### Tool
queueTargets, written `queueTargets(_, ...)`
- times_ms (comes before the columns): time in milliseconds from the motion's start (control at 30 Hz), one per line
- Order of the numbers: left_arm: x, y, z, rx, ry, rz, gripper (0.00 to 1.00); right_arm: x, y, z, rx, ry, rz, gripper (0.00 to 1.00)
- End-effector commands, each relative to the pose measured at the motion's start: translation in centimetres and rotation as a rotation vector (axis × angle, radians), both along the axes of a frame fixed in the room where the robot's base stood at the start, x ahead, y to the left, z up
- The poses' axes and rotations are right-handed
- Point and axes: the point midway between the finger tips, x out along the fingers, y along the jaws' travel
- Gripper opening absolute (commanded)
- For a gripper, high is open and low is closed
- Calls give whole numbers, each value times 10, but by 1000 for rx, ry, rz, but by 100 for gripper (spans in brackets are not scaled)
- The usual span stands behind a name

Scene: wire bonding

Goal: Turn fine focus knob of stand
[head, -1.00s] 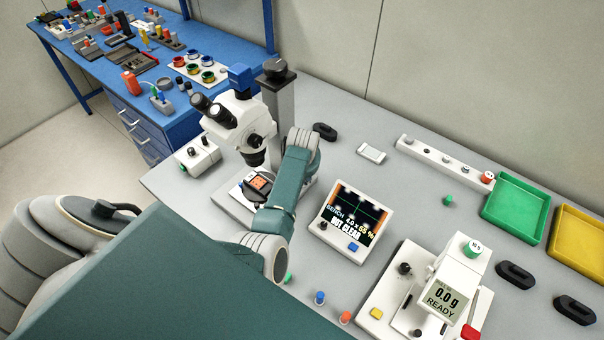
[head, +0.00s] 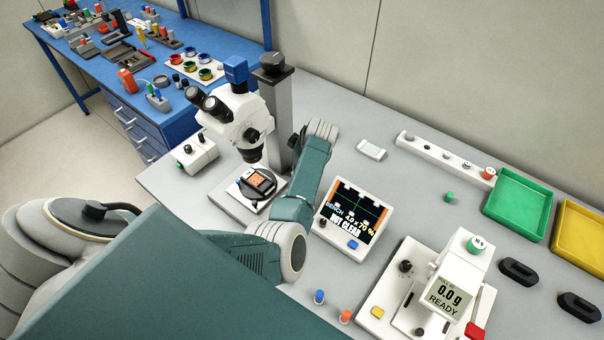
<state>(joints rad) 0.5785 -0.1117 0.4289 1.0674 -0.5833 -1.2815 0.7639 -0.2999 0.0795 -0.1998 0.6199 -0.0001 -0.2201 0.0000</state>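A black cap or knob (head: 272,63) tops the column, and a dark round knob (head: 251,134) shows on the microscope's side. I cannot tell which is the fine focus knob. A black stage with an orange sample (head: 259,181) sits on the pale base below. My teal arm comes in from the lower left and reaches up just right of the column. Its gripper is hidden behind my arm. My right gripper is out of view.
A display (head: 352,214) right of my arm reads "NOT CLEAR". A white weighing device (head: 430,285) stands at front right. Green (head: 515,205) and yellow (head: 580,248) trays lie at right. A small white box (head: 193,152) is left of the microscope.

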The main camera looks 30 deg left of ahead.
Motion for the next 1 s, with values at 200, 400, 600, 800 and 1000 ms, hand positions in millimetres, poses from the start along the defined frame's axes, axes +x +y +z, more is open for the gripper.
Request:
queueTargets(200, 4, 4, -2, 8, -7, 210, 1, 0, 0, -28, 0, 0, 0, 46)
queueTargets(400, 6, 4, -3, 8, -8, 398, 1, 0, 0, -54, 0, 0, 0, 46)
queueTargets(600, 6, 4, -3, 9, -7, 565, 1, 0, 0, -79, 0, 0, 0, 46)
queueTargets(800, 6, 4, -2, 9, -7, 693, 1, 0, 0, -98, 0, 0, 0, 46)
queueTargets(1000, 6, 4, 0, 10, -4, 771, 1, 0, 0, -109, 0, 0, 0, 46)
